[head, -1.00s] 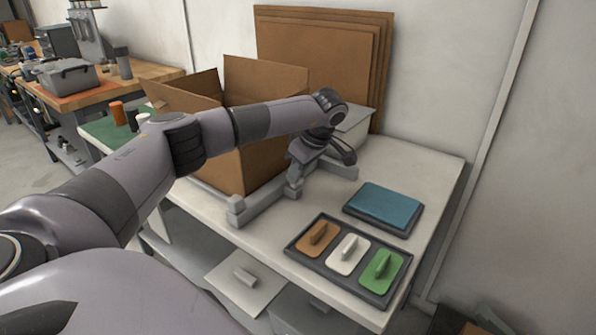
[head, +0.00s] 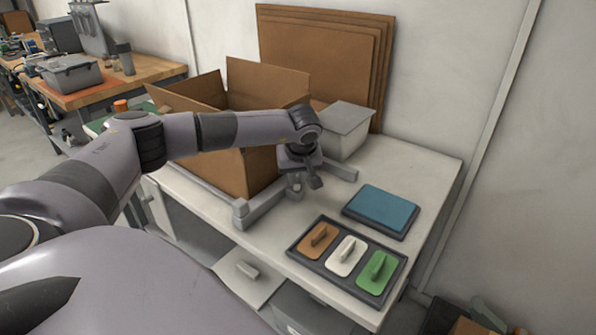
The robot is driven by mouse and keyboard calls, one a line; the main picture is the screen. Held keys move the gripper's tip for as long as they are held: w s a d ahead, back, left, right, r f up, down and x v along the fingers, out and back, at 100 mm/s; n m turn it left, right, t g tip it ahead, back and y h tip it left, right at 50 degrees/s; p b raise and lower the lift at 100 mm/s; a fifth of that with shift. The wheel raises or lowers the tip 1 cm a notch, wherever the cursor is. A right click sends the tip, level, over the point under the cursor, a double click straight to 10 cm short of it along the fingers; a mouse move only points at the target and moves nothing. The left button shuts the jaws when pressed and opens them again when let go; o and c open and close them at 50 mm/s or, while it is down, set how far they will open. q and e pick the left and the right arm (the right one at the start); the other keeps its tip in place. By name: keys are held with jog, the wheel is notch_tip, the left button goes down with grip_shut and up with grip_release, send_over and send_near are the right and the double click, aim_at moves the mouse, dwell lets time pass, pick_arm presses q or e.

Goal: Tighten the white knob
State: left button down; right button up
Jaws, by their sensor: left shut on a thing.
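My left gripper (head: 296,183) points down over the grey bracket (head: 262,203) beside the open cardboard box (head: 247,158). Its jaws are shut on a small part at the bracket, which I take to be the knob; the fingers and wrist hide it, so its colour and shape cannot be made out. My left gripper is apart from these. My right gripper is out of view.
A teal pad (head: 381,209) lies behind the tray. A lidded grey bin (head: 345,135) stands behind my wrist, before leaning cardboard sheets (head: 325,60). The white table (head: 430,165) is bare at its back right. A workbench (head: 150,68) stands at the back left.

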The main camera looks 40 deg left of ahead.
pick_arm(q)
jog(key=m, duration=0.2)
jog(key=m+t+h, duration=0.1)
jog(key=m, duration=0.1)
jog(key=shift+s+a+p, duration=0.2)
jog(key=shift+p, duration=0.15)
jog(key=m+h, duration=0.1)
jog(key=m, duration=0.1)
jog(key=m+h, duration=0.1)
jog(key=m, duration=0.2)
jog(key=shift+a+t, duration=0.2)
jog(key=shift+t, duration=0.2)
jog(key=shift+m, duration=0.3)
jog(key=c, duration=1.1)
grip_release()
jog(key=shift+s+r, duration=0.1)
jog(key=shift+r, duration=0.05)
jog(key=shift+b+v, duration=0.3)
jog(key=shift+v, duration=3.2)
